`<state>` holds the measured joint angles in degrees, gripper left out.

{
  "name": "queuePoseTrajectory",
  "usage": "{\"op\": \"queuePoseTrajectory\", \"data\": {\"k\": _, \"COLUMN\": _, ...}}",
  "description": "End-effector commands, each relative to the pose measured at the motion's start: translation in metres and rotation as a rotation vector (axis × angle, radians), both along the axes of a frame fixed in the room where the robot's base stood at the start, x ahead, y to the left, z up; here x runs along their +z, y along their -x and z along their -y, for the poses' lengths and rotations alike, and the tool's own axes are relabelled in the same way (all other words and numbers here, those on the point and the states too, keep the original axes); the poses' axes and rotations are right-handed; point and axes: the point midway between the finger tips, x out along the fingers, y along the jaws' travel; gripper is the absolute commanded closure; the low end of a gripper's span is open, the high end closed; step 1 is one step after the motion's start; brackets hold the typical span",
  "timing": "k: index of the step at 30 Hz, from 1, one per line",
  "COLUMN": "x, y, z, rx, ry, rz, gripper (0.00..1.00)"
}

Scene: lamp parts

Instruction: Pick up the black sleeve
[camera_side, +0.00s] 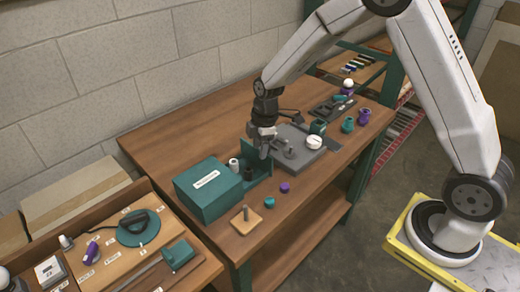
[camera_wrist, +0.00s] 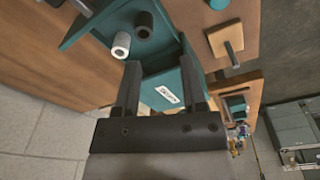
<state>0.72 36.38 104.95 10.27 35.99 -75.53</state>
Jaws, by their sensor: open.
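The black sleeve (camera_wrist: 144,20) stands beside a white sleeve (camera_wrist: 121,42) on a teal holder (camera_wrist: 104,22), near the top of the wrist view. In the side view the black sleeve (camera_side: 248,174) is a small dark shape between the white sleeve (camera_side: 234,165) and the holder's back plate (camera_side: 258,160). My gripper (camera_side: 264,154) hangs over the holder area, close to the sleeves. In the wrist view my gripper (camera_wrist: 160,64) has its two fingers wide apart with nothing held between them. The black sleeve is beyond the fingertips.
A labelled teal box (camera_side: 206,190) adjoins the holder. A wooden square with a peg (camera_side: 246,220), a teal cap (camera_side: 269,202) and a purple cap (camera_side: 285,187) lie in front. A grey plate (camera_side: 300,150) with a white round part (camera_side: 314,142) is to the right.

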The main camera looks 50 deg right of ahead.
Motion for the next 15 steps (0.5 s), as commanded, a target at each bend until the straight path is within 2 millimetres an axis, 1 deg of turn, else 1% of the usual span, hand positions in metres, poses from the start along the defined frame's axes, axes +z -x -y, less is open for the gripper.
{"op": "queuePoseTrajectory", "data": {"k": 1, "x": -0.008, "y": -0.008, "z": -0.001, "rx": 0.057, "ry": -0.004, "rz": -0.006, "gripper": 0.47}}
{"op": "queuePoseTrajectory", "data": {"k": 6, "x": -0.025, "y": -0.027, "z": -0.003, "rx": 0.236, "ry": -0.021, "rz": -0.006, "gripper": 0.47}}
{"op": "queuePoseTrajectory", "data": {"k": 9, "x": -0.032, "y": -0.034, "z": -0.005, "rx": 0.306, "ry": -0.028, "rz": -0.005, "gripper": 0.47}}
{"op": "queuePoseTrajectory", "data": {"k": 15, "x": -0.036, "y": -0.039, "z": -0.006, "rx": 0.358, "ry": -0.034, "rz": -0.003, "gripper": 0.47}}
